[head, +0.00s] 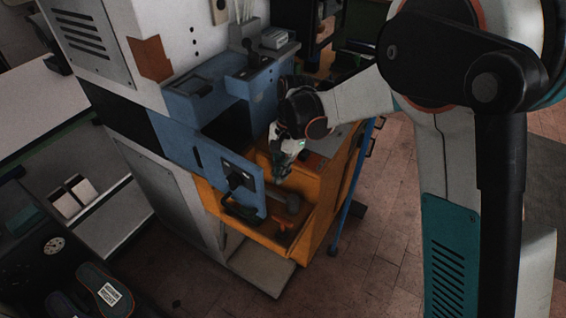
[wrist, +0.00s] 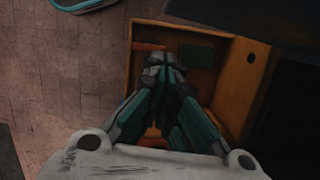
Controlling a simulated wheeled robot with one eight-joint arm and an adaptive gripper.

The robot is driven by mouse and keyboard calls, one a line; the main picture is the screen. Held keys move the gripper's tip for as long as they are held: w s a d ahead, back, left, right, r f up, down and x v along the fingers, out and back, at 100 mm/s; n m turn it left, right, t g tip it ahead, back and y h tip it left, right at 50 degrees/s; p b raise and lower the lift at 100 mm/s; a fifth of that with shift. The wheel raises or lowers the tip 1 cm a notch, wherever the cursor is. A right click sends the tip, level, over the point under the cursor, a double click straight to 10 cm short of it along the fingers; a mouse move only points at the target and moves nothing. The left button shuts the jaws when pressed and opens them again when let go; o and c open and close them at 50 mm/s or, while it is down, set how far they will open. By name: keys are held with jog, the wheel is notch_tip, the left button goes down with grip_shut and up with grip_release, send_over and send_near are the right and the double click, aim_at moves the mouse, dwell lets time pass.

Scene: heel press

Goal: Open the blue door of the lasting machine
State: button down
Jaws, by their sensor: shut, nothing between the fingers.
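The lasting machine (head: 155,60) is a tall grey-white and blue body on the left and centre of the head view. Its blue door (head: 243,190) is a small panel with a black handle (head: 238,180). The door appears to stand out at an angle in front of an orange box, but how far it is open is hard to tell. My gripper (head: 279,172) is just right of the door's upper right edge, apparently apart from it. In the wrist view my gripper (wrist: 164,68) is shut and empty, pointing down over the orange box; neither door nor handle is clearly identifiable there.
The orange box (head: 325,200) holds a hammer-like tool (head: 291,203) and other small items. A blue post (head: 350,190) stands at its right. Tiled floor (head: 385,230) is clear to the right. A shelf with shoe soles (head: 103,288) is at lower left.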

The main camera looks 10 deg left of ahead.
jog(key=s, duration=0.1)
jog(key=s+a+f, duration=0.1)
jog(key=s+a+b, duration=0.1)
jog(key=s, duration=0.1)
jog(key=shift+f, duration=0.25)
jog(key=m+y, duration=0.1)
jog(key=m, duration=0.3)
send_over(241, 213)
jog(key=s+d, duration=0.2)
jog(key=s, duration=0.1)
jog(key=shift+s+a+t+b, duration=0.2)
jog(key=shift+a+t+b, duration=0.1)
jog(key=shift+b, duration=0.1)
jog(key=shift+d, duration=0.1)
